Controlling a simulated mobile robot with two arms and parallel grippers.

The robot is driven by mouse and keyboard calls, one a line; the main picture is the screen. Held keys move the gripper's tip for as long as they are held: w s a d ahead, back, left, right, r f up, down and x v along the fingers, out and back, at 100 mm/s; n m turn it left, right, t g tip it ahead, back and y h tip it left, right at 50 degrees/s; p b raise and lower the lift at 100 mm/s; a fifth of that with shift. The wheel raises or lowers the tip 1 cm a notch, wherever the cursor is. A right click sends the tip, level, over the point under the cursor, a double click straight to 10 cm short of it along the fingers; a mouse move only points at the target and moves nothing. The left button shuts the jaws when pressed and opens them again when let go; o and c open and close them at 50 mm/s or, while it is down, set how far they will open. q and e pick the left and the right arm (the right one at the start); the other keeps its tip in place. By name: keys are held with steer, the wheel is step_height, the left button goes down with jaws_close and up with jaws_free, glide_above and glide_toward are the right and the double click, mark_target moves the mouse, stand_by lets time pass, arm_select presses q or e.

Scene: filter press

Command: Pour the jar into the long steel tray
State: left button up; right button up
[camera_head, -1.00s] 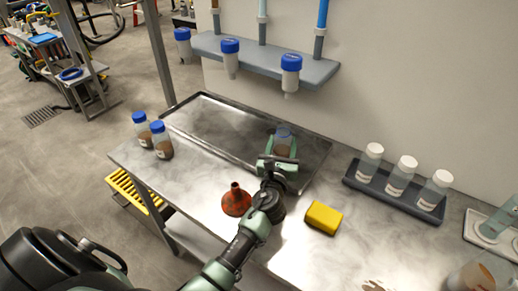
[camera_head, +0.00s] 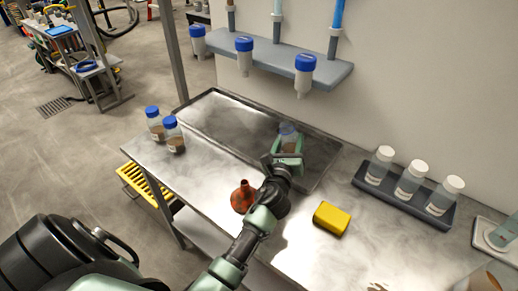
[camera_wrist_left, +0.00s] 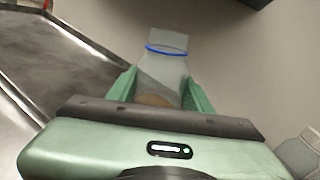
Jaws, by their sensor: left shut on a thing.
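My left gripper (camera_head: 288,150) is shut on a clear jar (camera_head: 288,130) with brown contents, over the right end of the long steel tray (camera_head: 215,138). In the left wrist view the jar (camera_wrist_left: 166,65) sits between the green fingers. A blue ring circles its neck and no cap shows on it. The brown contents lie low in the jar, close to the gripper. The jar seems to lean away from me; the exact tilt is unclear. No stream is visible. The tray's visible floor looks bare. My right gripper is not in view.
Two blue-capped jars (camera_head: 173,138) stand left of the tray. A dark rack (camera_head: 395,195) of white-capped bottles is at right. A wall shelf (camera_head: 270,62) with hanging blue-topped containers is above the tray.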

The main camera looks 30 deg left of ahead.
arm_select(q)
steer(key=a+n, duration=0.1)
steer(key=n, duration=0.1)
steer(key=a+n+p, duration=0.1)
steer(key=n, duration=0.1)
steer(key=shift+s+h, duration=0.2)
steer(key=shift+h, duration=0.1)
steer(key=shift+d+f+n+g, duration=0.1)
steer(key=shift+f+n+g, duration=0.25)
steer(key=shift+n, duration=0.85)
steer(key=shift+w+d+f+n+h, duration=0.1)
steer(key=shift+f+n+h, duration=0.15)
steer(key=shift+n, duration=0.35)
steer(key=shift+d+f+n+h, duration=0.1)
steer(key=shift+f+n+h, duration=0.1)
steer(key=shift+n, duration=0.4)
steer(key=shift+r, duration=0.25)
steer(key=shift+r+n, duration=0.2)
steer(key=shift+n, duration=0.4)
steer(key=shift+a+r+n+h, duration=0.25)
steer(key=shift+a+r+n, duration=0.35)
steer(key=shift+n, duration=0.2)
steer(key=shift+a+f+n, duration=0.1)
steer(key=shift+f+n, duration=0.2)
steer(key=shift+n, duration=0.3)
